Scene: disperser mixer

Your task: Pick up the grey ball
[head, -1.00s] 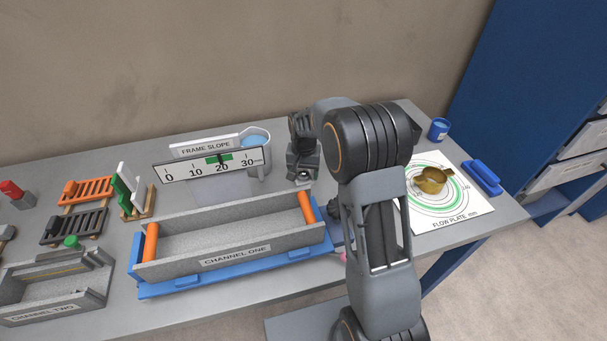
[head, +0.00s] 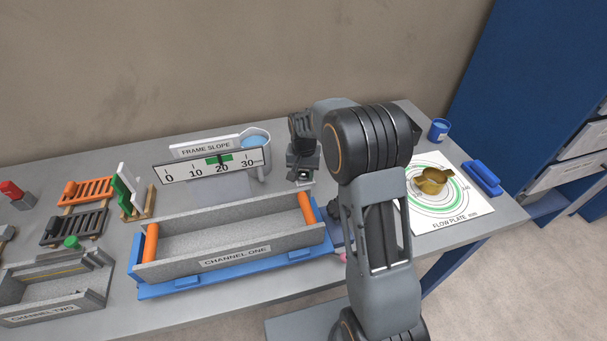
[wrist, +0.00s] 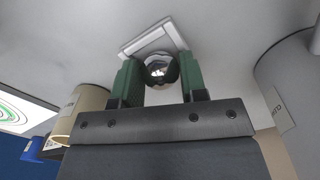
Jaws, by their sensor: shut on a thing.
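A shiny grey ball (wrist: 160,70) shows in the wrist view between the two green finger pads of my gripper (wrist: 158,78). The pads press on it from both sides, so the gripper is shut on the ball. Just beyond the ball lies a light square frame or tray (wrist: 140,43) on the grey surface. In the head view my gripper (head: 302,176) points down at the back of the table, right of the slope scale.
The channel one trough (head: 235,232) with orange end rollers lies in front of my gripper. A measuring jug (head: 259,146) stands close on its left. A brass cup (head: 432,181) sits on the flow plate sheet (head: 455,208) at right, near a blue cup (head: 439,130).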

